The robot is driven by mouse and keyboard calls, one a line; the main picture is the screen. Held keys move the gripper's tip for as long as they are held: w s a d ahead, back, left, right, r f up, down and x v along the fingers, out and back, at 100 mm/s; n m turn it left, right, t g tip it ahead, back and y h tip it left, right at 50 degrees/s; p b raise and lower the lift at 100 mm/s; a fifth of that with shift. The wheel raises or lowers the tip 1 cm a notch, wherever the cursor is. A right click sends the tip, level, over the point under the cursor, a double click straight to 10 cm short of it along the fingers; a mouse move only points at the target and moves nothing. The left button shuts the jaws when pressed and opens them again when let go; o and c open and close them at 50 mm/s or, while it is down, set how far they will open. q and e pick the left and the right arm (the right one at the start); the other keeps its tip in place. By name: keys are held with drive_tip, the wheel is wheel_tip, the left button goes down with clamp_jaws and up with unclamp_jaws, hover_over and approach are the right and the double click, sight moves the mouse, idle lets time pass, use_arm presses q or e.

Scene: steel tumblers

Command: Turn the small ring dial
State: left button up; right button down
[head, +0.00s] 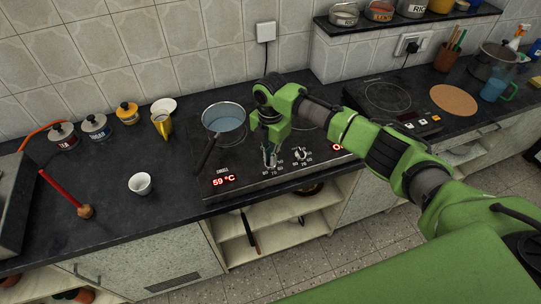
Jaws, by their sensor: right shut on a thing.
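My right gripper (269,160) points down at the front of the black cooktop (240,172) and is shut on the left dial there. Its fingers hide most of that dial; only part of the printed scale around it shows. A second dial (302,155) with a number scale sits just to the right, free of the gripper. The red display (224,181) left of the held dial reads 59 °C. Another red display (338,147) at the right is partly hidden by my arm. My left gripper is not in view.
A pot (224,120) with bluish contents stands on the cooktop's left, its handle pointing toward the front. Canisters (95,127) line the back. A second hob (386,97) lies behind my right arm.

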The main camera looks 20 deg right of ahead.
drive_tip(key=n, duration=0.5)
drive_tip(key=shift+n, duration=0.3)
drive_tip(key=n+b, duration=0.1)
drive_tip(key=n, duration=0.4)
drive_tip(key=shift+n, duration=0.3)
drive_tip(key=c, duration=2.2)
unclamp_jaws()
drive_tip(key=shift+o, duration=0.2)
wheel_tip(320, 180, up, 12)
